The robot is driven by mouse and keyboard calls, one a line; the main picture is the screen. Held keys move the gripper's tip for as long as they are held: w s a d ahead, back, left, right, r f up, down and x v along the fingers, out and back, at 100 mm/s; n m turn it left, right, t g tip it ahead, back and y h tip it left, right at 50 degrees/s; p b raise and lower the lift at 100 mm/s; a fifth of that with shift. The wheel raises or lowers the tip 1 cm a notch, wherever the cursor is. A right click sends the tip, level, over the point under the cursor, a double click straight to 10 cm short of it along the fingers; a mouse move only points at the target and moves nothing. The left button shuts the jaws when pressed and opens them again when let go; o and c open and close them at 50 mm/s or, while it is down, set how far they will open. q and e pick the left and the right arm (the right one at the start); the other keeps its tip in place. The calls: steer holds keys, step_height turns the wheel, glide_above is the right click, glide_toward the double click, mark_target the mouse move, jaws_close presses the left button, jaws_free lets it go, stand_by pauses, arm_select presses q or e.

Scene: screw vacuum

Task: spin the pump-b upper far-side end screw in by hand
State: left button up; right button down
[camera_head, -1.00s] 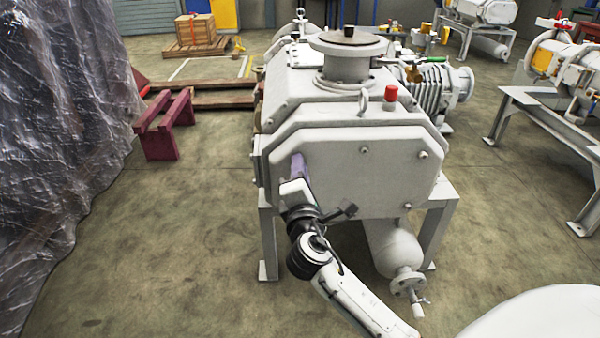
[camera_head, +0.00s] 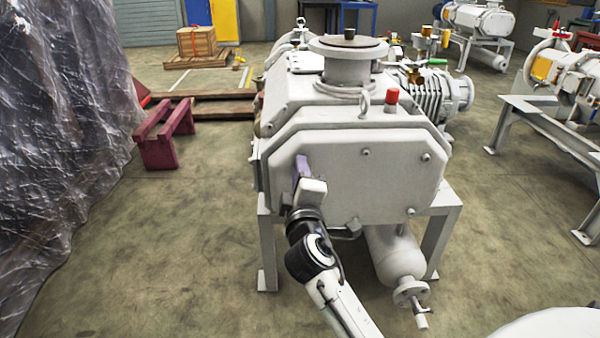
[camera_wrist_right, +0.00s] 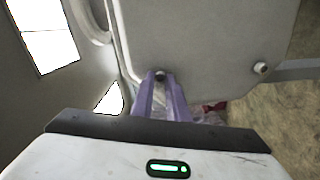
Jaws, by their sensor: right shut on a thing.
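The grey pump (camera_head: 375,180) stands on its frame in the middle of the head view, its flat end plate facing me. My right gripper (camera_head: 301,163) is at the upper left part of that plate, its purple fingers pointing at the plate. In the right wrist view the fingers (camera_wrist_right: 161,82) are close together around a dark screw head (camera_wrist_right: 161,75) at the plate's edge. The fingers cover part of the screw; how deep it sits cannot be told. Another end screw (camera_wrist_right: 261,68) shows free on the plate. My left gripper is not in view.
A red cap (camera_head: 392,96) and a lifting eye (camera_head: 364,101) stand on the pump's top. A grey cylinder (camera_head: 393,255) with a valve hangs below. Plastic sheeting (camera_head: 65,150) and a maroon stand (camera_head: 163,133) are at left. The floor between is clear.

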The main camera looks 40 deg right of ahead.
steer(key=shift+f, duration=0.1)
stand_by(0.3)
steer(key=c, duration=1.7)
jaws_free()
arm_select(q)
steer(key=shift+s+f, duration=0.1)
